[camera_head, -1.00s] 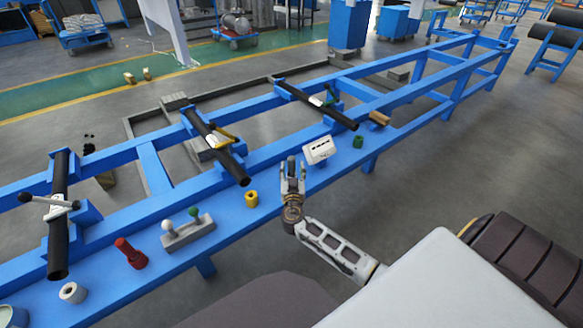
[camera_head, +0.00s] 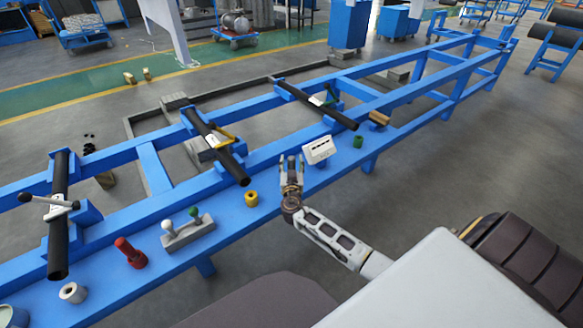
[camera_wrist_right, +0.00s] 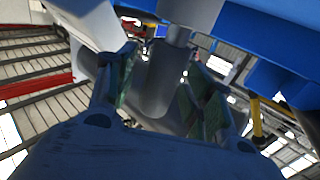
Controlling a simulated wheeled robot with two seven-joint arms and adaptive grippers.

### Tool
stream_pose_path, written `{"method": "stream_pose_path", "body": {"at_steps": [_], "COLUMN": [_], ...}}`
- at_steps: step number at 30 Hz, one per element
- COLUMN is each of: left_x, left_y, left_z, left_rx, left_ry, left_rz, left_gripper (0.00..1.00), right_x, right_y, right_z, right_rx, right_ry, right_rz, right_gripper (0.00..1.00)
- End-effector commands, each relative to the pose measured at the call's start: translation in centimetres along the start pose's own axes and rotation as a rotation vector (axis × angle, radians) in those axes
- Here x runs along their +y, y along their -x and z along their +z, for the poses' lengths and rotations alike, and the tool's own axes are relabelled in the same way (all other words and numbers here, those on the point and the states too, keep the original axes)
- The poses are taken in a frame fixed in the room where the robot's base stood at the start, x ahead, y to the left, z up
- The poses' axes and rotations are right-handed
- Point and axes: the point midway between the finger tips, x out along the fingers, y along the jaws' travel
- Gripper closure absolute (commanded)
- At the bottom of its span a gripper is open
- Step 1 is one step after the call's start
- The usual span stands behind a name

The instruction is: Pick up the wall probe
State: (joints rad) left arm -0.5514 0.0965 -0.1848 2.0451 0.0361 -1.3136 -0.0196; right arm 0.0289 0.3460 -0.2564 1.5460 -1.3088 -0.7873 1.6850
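My right gripper (camera_head: 291,162) is upright at the front edge of the blue bench, just left of a white box (camera_head: 319,149) with dark marks on its face. In the right wrist view its two padded fingers (camera_wrist_right: 164,85) stand apart around a grey cylinder (camera_wrist_right: 165,80) with a narrower end. This cylinder may be the wall probe, but I cannot tell for sure. I cannot make out whether either finger touches it. In the head view the gripper hides whatever is between its fingers. My left gripper is not in view.
On the blue bench (camera_head: 110,255) are a yellow ring (camera_head: 251,199), green ring (camera_head: 358,141), grey block with white and green knobs (camera_head: 188,235), red piece (camera_head: 130,252) and white ring (camera_head: 73,292). Black pipes (camera_head: 216,146) lie across the rails. Bench between yellow ring and gripper is clear.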

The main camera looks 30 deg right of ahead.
Motion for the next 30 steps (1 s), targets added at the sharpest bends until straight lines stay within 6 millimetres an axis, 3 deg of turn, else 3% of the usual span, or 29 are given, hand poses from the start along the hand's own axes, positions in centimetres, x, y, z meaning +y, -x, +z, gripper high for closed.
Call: {"method": "stream_pose_path", "body": {"at_steps": [2,11,23,30], "left_x": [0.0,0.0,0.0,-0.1], "left_y": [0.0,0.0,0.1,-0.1], "left_z": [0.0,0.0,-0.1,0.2], "left_rx": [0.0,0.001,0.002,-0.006], "left_ry": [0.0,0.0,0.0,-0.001], "left_rz": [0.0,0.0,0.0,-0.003], "left_gripper": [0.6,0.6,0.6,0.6], "right_x": [0.0,0.0,0.0,0.0], "right_y": [0.0,0.0,0.0,0.0], "right_z": [0.0,0.0,-0.5,-2.9], "right_rx": [0.0,0.0,0.001,0.001], "right_ry": [0.0,0.0,-0.002,-0.003], "right_rz": [0.0,0.0,0.0,-0.001], "right_gripper": [0.58,0.97,0.98,0.98]}}
